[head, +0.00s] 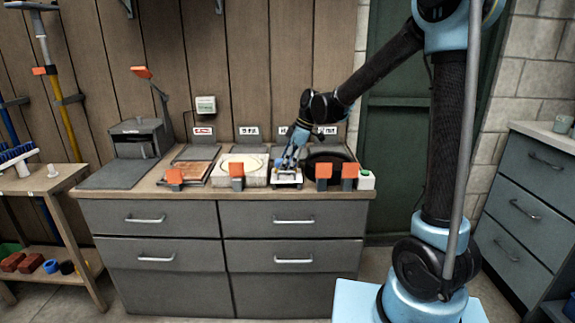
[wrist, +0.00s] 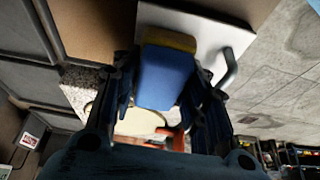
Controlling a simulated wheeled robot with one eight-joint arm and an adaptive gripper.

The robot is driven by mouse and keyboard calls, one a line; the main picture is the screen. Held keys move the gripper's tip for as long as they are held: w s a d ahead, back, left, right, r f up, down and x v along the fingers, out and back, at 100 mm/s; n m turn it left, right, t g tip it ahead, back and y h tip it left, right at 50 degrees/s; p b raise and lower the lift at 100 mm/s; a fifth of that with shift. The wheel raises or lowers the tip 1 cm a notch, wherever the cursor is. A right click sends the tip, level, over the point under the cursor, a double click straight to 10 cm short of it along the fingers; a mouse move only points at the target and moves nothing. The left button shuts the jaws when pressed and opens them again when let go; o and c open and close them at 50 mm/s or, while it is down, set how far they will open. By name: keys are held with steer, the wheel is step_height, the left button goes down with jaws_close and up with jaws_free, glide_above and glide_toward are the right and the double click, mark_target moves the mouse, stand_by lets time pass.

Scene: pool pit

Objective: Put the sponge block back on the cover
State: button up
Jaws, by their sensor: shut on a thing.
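The sponge block (wrist: 167,72), blue with a yellow layer, sits between the two fingers of my gripper (wrist: 163,88) in the wrist view. My gripper is shut on it. Behind the block in that view is a white flat panel (wrist: 212,35) with a grey handle (wrist: 228,70); it looks like the cover. The block overlaps the panel in the picture, and I cannot tell whether they touch. In the head view my gripper (head: 289,160) points down over a small white-topped item (head: 287,178) near the counter's front.
On the counter (head: 230,193), a cream round piece on a slab (head: 243,168) stands left of my gripper and a black round dish (head: 335,160) right of it. Several orange tabs line the front edge. A grey machine (head: 138,138) and a brown board (head: 193,172) are farther left.

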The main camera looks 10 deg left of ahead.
steer(key=shift+f, duration=0.1)
steer(key=o, duration=1.1)
steer(key=v, duration=1.2)
steer(key=shift+d, duration=0.15)
steer(key=s+d+f+m+t+h, duration=0.15)
steer(key=s+d+m, duration=0.35)
steer(key=d, duration=0.6)
steer(key=s+d+f+m+t, duration=0.15)
steer(key=s+d+m, duration=0.35)
steer(key=d, duration=0.7)
steer(key=s+d+f+m+h, duration=0.3)
steer(key=s+d+f+m, duration=0.7)
steer(key=s+d+f, duration=0.3)
steer(key=shift+s+d+f+m, duration=0.3)
steer(key=shift+s+d, duration=0.3)
